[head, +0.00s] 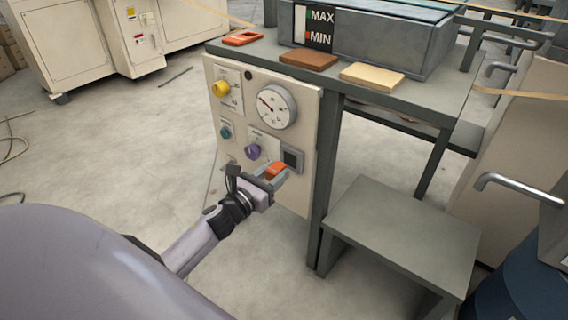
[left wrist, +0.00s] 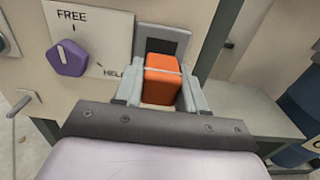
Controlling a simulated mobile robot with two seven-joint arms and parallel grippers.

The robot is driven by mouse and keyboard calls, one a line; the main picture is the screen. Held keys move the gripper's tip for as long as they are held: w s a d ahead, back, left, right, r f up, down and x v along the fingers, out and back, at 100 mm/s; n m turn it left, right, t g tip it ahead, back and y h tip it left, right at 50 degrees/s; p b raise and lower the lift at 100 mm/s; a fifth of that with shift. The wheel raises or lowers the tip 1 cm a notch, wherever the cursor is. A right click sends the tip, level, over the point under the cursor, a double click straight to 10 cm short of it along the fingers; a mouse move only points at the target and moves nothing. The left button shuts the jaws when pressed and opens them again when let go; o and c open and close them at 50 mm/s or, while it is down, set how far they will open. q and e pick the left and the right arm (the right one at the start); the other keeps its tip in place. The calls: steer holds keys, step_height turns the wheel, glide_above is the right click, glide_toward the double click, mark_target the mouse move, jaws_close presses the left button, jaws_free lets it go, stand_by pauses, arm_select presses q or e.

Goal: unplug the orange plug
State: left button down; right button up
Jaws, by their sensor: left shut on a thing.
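The orange plug (head: 275,169) is at the lower right of the beige control panel (head: 302,190), just below and left of a dark grey socket (head: 292,158). My left gripper (head: 277,174) is shut on the plug. In the left wrist view the orange plug (left wrist: 162,77) is between the two grey fingers of my left gripper (left wrist: 160,95), in front of the socket plate (left wrist: 180,42). Whether the plug is still seated in the socket cannot be told. My right gripper is not in view.
The panel carries a purple knob (head: 253,151), a yellow knob (head: 221,88), a teal knob (head: 226,132) and a round gauge (head: 277,106). A grey step (head: 405,235) stands to the right. A table (head: 440,92) with a metal tank (head: 390,45) is above.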

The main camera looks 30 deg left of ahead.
arm_select(q)
steer(key=shift+s+a, duration=0.15)
steer(key=shift+s, duration=1.15)
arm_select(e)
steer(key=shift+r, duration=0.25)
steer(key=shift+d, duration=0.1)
arm_select(q)
steer(key=s+d+r+y+p, duration=0.1)
steer(key=s+d+r, duration=0.9)
steer(key=d+r, duration=0.4)
step_height(320, 180, up, 28)
steer(key=p, duration=3.2)
steer(key=shift+a+r+n, duration=0.2)
steer(key=shift+r+n, duration=0.05)
steer(key=shift+n, duration=0.15)
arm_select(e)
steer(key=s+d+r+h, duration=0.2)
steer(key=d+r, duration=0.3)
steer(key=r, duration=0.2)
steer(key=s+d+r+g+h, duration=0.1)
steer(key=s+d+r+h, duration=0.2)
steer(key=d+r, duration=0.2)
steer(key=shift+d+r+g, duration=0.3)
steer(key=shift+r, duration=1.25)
arm_select(q)
steer(key=shift+a, duration=0.1)
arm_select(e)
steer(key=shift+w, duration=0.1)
